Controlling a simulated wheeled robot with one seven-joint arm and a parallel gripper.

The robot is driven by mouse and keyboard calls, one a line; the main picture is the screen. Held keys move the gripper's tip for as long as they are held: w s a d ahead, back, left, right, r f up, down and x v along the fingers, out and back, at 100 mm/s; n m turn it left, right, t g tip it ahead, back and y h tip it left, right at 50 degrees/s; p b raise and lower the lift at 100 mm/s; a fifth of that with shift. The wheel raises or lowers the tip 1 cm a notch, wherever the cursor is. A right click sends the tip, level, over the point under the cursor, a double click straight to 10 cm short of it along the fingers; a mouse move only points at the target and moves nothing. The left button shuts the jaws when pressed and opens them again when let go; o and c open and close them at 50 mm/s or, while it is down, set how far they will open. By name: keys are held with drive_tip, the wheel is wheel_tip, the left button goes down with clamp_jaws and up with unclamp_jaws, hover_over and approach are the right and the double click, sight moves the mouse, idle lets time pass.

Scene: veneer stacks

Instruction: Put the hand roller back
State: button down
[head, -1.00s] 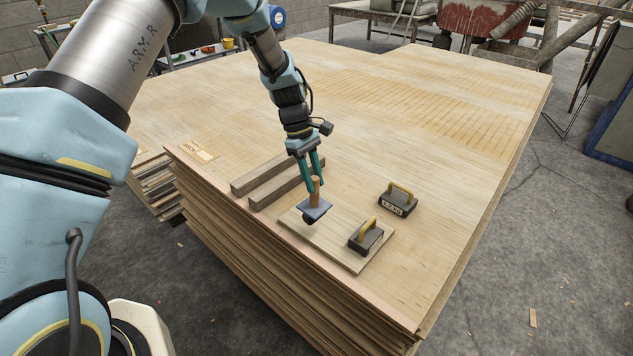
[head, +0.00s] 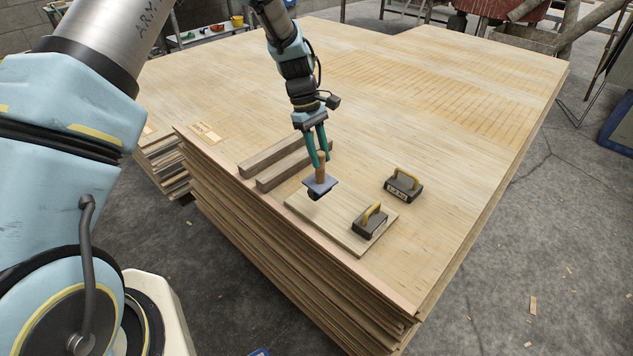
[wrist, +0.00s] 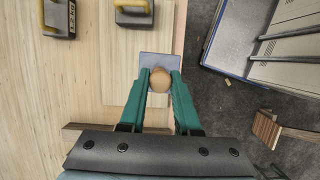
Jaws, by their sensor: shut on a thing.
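The hand roller (head: 319,187) has an upright wooden handle, a blue-grey plate and a dark roller underneath. My gripper (head: 321,163) is shut on its handle, with a green finger on each side. In the wrist view, the round end of the roller's handle (wrist: 160,78) sits between the fingertips of my gripper (wrist: 160,85). In the head view the roller is over the left part of a small pale board (head: 345,232). I cannot tell whether it touches the board.
A weight with a yellow handle (head: 370,221) stands on the board's right part, and another weight (head: 403,187) stands behind it. Two dark wooden bars (head: 285,165) lie left of the board. The large veneer stack (head: 440,130) is mostly clear at the back.

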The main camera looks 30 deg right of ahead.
drive_tip(key=w+a+m+t+y+b, duration=0.25)
drive_tip(key=w+m+t+b, duration=0.8)
drive_tip(key=w+m, duration=2.1)
drive_tip(key=s+f+m+g, duration=0.3)
drive_tip(key=s+f+m, duration=0.1)
drive_tip(key=f, duration=0.5)
drive_tip(key=shift+s+a+f+h+b, duration=0.15)
drive_tip(key=shift+s+f+h+b, duration=0.2)
drive_tip(key=shift+s+b, duration=0.1)
drive_tip(key=c, duration=0.6)
unclamp_jaws()
drive_tip(key=shift+f, duration=0.1)
